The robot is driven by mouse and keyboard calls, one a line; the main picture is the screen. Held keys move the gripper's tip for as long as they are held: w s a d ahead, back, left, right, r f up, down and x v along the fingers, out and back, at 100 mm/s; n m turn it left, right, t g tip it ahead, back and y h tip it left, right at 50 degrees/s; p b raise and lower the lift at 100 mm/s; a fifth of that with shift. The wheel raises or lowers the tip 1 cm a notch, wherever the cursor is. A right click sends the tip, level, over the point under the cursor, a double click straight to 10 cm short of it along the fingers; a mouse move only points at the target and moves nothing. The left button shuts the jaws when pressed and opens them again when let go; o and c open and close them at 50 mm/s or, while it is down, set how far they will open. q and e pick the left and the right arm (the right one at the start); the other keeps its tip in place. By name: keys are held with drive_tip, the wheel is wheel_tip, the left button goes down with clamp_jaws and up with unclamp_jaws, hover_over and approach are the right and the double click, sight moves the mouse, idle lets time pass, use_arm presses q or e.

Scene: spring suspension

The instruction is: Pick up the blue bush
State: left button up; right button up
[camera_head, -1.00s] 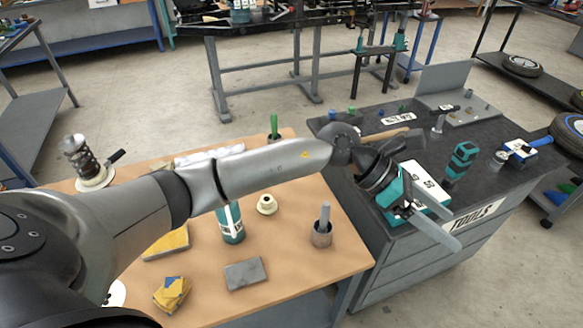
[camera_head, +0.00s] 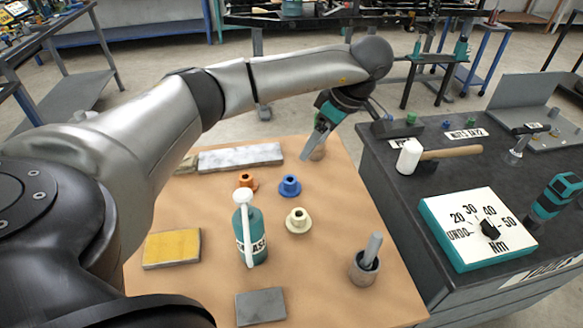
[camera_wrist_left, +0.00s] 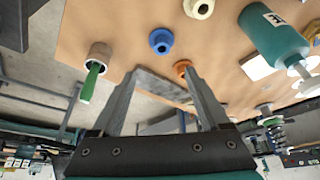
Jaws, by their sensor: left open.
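The blue bush (camera_head: 290,186) is a small flanged ring standing on the wooden table, between an orange bush (camera_head: 246,181) and a cream bush (camera_head: 298,220). My left gripper (camera_head: 307,154) hangs beyond and slightly right of the blue bush, its fingers slanting down. In the left wrist view the blue bush (camera_wrist_left: 161,41) lies beyond the gap between the fingertips (camera_wrist_left: 168,76). The fingers are apart with nothing between them. The orange bush (camera_wrist_left: 182,68) shows near the right fingertip. My right gripper is not in view.
A teal bottle (camera_head: 249,232) stands left of the cream bush. A cup with a grey rod (camera_head: 365,266) stands front right. A cup with a green handle (camera_wrist_left: 98,56) is near the left gripper. A grey plate (camera_head: 240,157) lies at the back; the dark tool cabinet (camera_head: 400,210) is on the right.

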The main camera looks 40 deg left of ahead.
use_arm(q)
approach(291, 179)
drive_tip(key=b+x, duration=0.1)
drive_tip(key=x, duration=0.3)
drive_tip(key=shift+f+b, duration=0.15)
drive_tip(key=shift+b, duration=0.2)
drive_tip(key=b+x, duration=0.1)
drive_tip(key=x, duration=0.3)
drive_tip(key=shift+s+a+f, duration=0.15)
drive_tip(key=shift+f, duration=0.15)
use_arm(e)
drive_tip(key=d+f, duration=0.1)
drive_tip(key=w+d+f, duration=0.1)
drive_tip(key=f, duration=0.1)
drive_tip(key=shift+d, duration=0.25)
use_arm(q)
drive_tip(key=shift+c, duration=0.9)
clamp_jaws()
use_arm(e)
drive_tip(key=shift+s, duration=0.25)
